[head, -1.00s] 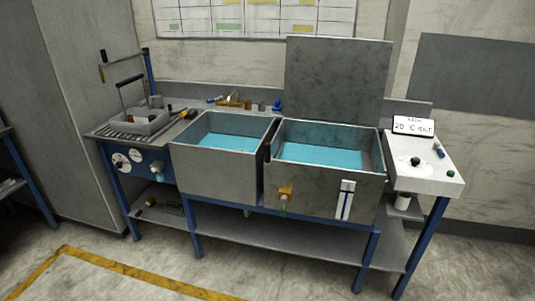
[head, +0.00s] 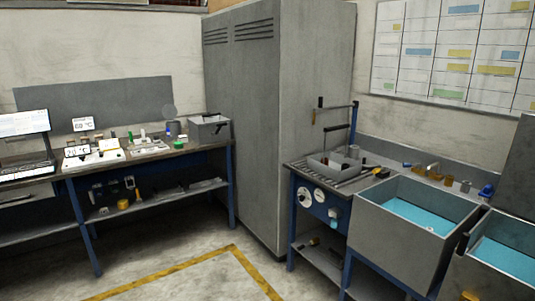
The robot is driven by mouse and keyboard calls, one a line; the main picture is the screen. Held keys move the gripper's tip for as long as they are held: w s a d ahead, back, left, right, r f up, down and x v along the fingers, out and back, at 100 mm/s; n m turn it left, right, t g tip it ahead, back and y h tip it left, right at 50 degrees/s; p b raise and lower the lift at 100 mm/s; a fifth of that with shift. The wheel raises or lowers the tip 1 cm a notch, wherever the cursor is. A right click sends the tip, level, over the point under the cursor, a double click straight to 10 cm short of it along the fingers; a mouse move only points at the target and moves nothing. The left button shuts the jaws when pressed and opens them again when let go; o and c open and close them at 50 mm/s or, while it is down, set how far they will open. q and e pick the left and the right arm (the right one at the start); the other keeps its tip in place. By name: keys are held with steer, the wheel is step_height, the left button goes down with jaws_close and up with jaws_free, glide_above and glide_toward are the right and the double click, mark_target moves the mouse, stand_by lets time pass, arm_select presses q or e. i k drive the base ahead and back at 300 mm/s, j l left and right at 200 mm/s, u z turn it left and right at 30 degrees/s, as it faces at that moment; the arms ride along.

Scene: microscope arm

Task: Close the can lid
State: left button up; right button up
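A small dark grey can (head: 174,128) stands on the back part of the left bench, left of a grey bin. A round grey disc (head: 169,111) stands up above it and looks like its lid, raised; the hinge is too small to make out. Neither of my grippers shows in the head view.
The left bench (head: 150,150) also bears a monitor (head: 24,124), white devices (head: 93,155) and a grey bin (head: 208,129). A tall grey cabinet (head: 270,130) separates it from the sink bench with blue water basins (head: 412,213). Floor (head: 180,255) in front is open.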

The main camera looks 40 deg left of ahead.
mark_target(169, 111)
steer(key=j+u, duration=0.1)
steer(key=u, duration=0.6)
steer(key=j+u, duration=0.1)
steer(key=u, duration=0.25)
steer(key=i+j+u, duration=1)
steer(key=i+u, duration=0.15)
steer(key=i, duration=0.3)
